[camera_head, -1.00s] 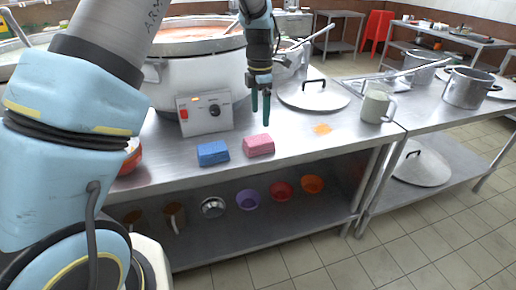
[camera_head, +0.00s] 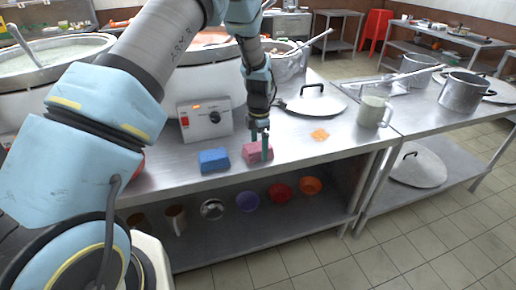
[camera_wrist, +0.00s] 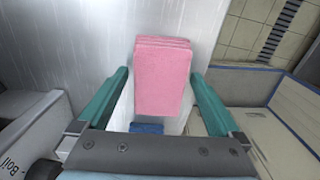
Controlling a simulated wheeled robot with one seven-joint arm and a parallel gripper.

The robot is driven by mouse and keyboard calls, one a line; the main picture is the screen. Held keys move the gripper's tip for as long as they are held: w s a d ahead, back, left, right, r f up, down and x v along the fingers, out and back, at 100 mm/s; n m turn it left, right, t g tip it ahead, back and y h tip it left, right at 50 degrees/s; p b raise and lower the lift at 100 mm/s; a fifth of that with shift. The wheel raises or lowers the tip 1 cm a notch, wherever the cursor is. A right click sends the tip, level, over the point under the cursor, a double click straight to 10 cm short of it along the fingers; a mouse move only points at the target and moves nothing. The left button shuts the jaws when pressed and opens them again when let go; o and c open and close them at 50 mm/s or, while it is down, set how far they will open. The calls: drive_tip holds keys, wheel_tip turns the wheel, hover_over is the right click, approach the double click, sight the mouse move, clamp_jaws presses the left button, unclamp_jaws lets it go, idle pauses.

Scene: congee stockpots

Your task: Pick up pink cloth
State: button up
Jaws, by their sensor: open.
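The pink cloth (camera_head: 256,153), a folded block, lies on the steel table to the right of the blue cloth (camera_head: 214,160). My gripper (camera_head: 260,147) is low over the table at the pink cloth, with its fingers pointing down. In the wrist view, the pink cloth (camera_wrist: 162,78) shows between the two green fingers of my gripper (camera_wrist: 160,85), with a gap on each side. The gripper is open and holds nothing. Part of the blue cloth (camera_wrist: 147,128) shows below the pink one, partly hidden by the gripper body.
A control box (camera_head: 206,120) with a dial stands behind the cloths, in front of large pots. Several bowls sit on the lower shelf. The table's front edge is close by.

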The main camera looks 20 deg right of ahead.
sight(260, 145)
drive_tip(key=c, duration=1.2)
drive_tip(key=shift+o, duration=0.2)
wheel_tip(260, 145, up, 10)
drive_tip(key=b, duration=0.3)
drive_tip(key=o, duration=0.8)
drive_tip(key=c, duration=0.6)
drive_tip(key=shift+c, duration=0.2)
